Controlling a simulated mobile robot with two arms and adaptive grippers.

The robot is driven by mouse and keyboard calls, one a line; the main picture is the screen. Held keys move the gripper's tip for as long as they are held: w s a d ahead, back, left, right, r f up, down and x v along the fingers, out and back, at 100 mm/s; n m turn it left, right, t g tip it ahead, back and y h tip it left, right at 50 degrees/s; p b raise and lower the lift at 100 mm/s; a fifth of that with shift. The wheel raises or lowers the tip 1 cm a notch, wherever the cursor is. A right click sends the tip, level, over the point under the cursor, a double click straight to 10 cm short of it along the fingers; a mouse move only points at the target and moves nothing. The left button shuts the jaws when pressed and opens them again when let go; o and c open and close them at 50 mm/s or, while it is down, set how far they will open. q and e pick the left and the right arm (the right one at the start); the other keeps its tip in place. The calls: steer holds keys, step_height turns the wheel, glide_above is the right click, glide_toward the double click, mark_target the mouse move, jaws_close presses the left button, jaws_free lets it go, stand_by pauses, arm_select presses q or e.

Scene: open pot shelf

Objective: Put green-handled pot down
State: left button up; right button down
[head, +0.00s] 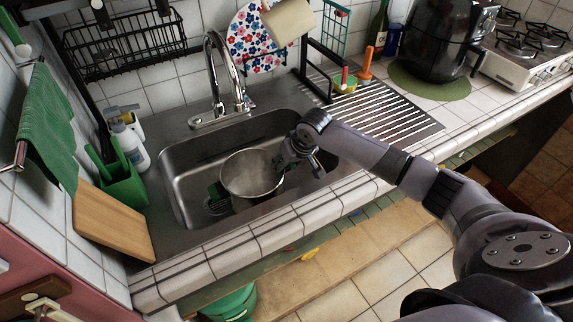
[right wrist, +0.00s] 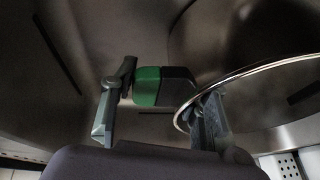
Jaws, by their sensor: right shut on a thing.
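The green-handled pot (head: 252,174) is a steel pot inside the sink basin (head: 177,185), upright or nearly so. I cannot tell whether its base touches the sink floor. One green handle shows at its left side in the head view. My right gripper (head: 297,158) is at the pot's right side. In the right wrist view the other green handle (right wrist: 147,86) lies between the fingers of my right gripper (right wrist: 155,105), which is shut on it, and the pot's rim (right wrist: 260,70) curves on the right. My left gripper is not in view.
A faucet (head: 222,75) stands behind the basin. A ribbed drainboard (head: 385,122) lies to its right. A green holder (head: 122,185), a soap bottle (head: 130,145) and a wooden board (head: 113,222) stand on the left. The tiled front edge (head: 255,235) borders the sink.

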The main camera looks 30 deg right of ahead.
steer(key=c, duration=0.9)
jaws_free()
steer(key=shift+f, duration=0.1)
steer(key=shift+s+r, duration=0.1)
steer(key=shift+r, duration=0.35)
steer(key=v, duration=1.1)
steer(key=shift+s+r, duration=0.1)
steer(key=shift+r, duration=0.1)
